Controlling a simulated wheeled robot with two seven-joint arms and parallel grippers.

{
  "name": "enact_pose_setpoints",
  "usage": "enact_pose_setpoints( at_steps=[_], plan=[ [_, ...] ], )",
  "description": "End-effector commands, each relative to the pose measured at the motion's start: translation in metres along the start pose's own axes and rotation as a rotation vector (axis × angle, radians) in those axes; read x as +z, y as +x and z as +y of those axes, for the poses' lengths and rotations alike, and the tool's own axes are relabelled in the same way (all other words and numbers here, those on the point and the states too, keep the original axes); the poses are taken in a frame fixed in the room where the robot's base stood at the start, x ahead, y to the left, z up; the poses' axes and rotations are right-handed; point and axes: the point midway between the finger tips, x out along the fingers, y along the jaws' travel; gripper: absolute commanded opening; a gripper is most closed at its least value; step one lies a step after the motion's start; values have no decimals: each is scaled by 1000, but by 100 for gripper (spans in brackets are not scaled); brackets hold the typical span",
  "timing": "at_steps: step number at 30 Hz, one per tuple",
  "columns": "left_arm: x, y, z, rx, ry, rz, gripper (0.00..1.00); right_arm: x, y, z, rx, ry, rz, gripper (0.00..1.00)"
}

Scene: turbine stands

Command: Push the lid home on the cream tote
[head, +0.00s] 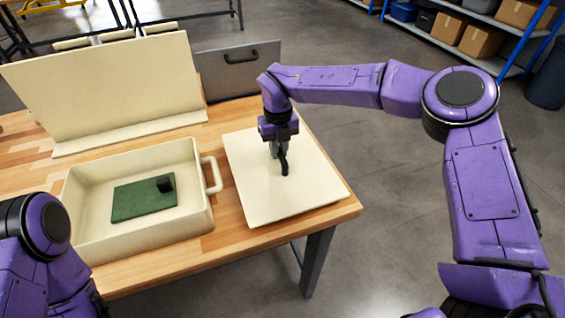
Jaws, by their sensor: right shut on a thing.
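The cream tote (72,222) stands open on the wooden table at the left, with a loop handle (214,175) on its right side. A flat cream lid (310,190) is to the right of the tote, apart from it, level over the table's right end. I cannot tell whether it rests on the wood or is slightly raised. My right gripper (283,163) points down at the lid's middle and is shut on it; the grip itself is small and dark. My left arm shows at the lower left, but its gripper is out of view.
A green plate (140,202) with a dark knob (165,184) lies inside the tote. A tall cream panel (105,90) stands behind the tote. A grey board with a dark handle (240,58) is at the back. Bare wood (180,255) shows in front.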

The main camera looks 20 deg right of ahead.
Motion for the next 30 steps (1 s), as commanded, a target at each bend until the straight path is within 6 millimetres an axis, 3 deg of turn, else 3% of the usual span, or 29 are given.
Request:
enact_pose_setpoints(
  at_steps=[3,30],
  plan=[
    [-5,-12,-1,0,0,0,67,0,-17,0,1,1,-2,0],
    [-29,-70,-6,0,0,0,67,0,-100,0,0,0,-2,0]
  ],
)
